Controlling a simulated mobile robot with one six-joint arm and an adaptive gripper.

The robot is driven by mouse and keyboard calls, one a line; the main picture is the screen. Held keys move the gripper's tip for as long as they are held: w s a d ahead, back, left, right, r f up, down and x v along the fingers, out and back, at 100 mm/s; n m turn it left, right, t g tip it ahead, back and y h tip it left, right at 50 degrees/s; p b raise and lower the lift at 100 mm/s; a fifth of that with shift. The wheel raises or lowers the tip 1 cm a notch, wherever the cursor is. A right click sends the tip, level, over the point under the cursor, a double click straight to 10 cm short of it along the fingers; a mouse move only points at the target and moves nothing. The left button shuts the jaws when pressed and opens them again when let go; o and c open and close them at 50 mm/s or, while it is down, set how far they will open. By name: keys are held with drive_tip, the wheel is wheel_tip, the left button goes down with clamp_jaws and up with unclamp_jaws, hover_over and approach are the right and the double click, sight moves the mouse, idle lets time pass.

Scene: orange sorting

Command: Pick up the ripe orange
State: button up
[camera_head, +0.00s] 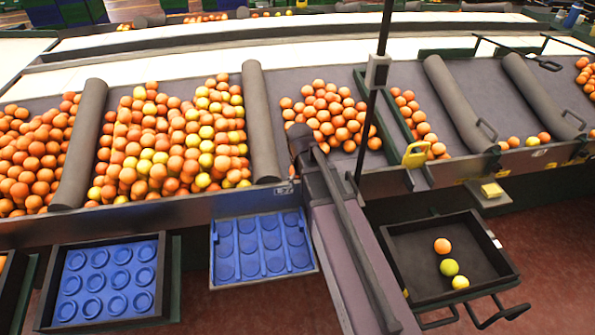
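A ripe-looking orange (442,245) lies in the black crate (400,268) at the lower right. A yellow-green fruit (449,267) lies just in front of it, and a yellow fruit (460,282) lies nearer the crate's front wall. Many more orange fruits (35,160) fill the sloped grey bins behind, with yellow ones mixed among them in the second bin (170,150). A smaller pile of oranges (325,115) lies in the middle bin. My gripper is not in view.
Blue trays with empty round cups stand in front at the left (110,282) and centre (262,248). A narrow conveyor (345,260) with a dark rail (350,240) runs between the centre tray and the black crate. A thin black pole (385,30) rises near the middle bins. Reddish floor (550,240) is open at the right.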

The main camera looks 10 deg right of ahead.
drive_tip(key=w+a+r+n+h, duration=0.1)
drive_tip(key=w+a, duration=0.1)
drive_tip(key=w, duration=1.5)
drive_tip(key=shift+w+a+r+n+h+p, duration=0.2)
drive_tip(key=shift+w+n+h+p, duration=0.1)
drive_tip(key=shift+p, duration=0.1)
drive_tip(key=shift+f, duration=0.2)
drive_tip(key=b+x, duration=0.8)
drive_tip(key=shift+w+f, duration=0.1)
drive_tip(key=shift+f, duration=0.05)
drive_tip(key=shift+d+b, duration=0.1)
drive_tip(key=shift+b, duration=0.2)
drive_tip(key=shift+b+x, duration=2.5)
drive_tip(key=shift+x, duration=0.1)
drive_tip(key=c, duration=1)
